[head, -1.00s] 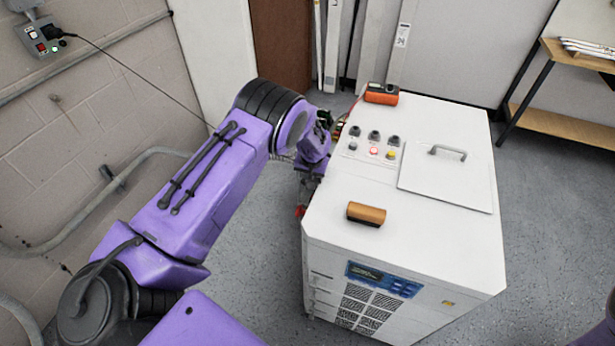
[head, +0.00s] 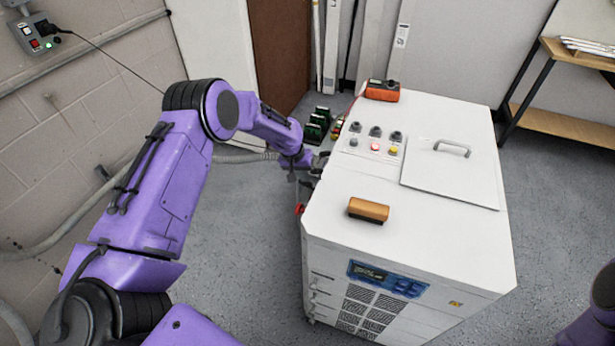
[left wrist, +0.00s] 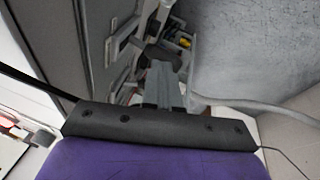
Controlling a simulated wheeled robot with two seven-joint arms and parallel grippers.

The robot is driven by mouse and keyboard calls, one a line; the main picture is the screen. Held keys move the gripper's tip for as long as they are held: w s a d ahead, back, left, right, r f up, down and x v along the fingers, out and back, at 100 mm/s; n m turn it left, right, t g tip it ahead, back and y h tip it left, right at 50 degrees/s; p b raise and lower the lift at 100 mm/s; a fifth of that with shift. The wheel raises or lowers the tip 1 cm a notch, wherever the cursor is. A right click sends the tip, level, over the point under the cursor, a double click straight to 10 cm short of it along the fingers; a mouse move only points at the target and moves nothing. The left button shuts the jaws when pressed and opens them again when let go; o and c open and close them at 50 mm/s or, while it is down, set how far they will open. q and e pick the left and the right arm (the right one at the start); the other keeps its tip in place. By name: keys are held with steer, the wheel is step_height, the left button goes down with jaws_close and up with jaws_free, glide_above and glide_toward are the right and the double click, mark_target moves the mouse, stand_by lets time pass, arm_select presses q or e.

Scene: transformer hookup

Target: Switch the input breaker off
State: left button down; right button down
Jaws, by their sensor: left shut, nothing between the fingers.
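My left gripper (head: 316,168) is at the left side of the white cabinet (head: 445,245), by its top edge. In the left wrist view its fingers (left wrist: 163,75) are together and empty, pointing along a grey panel with handle-like fittings. I cannot tell if they touch anything. No part is clearly recognisable as the input breaker; the cabinet's left side is mostly hidden in the head view. A small red part (head: 300,209) shows at that side, below the gripper. My right gripper is not in view.
The cabinet top carries several knobs and lamps (head: 375,147), an orange meter (head: 381,90), a brown-orange block (head: 368,210) and a handled lid (head: 450,172). A wall switch box (head: 35,35) is at upper left. Green-black parts (head: 316,125) stand behind the gripper.

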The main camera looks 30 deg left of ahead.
arm_select(q)
steer(key=shift+s+a+f+t+h+b, duration=0.15)
steer(key=shift+a+f+h+b, duration=0.2)
steer(key=shift+f+h+b, duration=0.75)
steer(key=shift+w+a+f+t+h+b, duration=0.1)
steer(key=shift+a+f+h+b, duration=0.3)
steer(key=shift+b, duration=1.35)
steer(key=shift+s+a+f+t+h+b, duration=0.15)
steer(key=shift+a+f+h+b, duration=0.2)
steer(key=shift+f+h+b, duration=0.75)
steer(key=shift+r+y+b, duration=0.2)
steer(key=shift+y+b, duration=0.15)
steer(key=shift+y, duration=0.05)
steer(key=w+a+p+v, duration=0.1)
steer(key=v, duration=1.2)
steer(key=shift+a, duration=0.5)
steer(key=shift+w+f, duration=0.1)
steer(key=shift+f, duration=0.05)
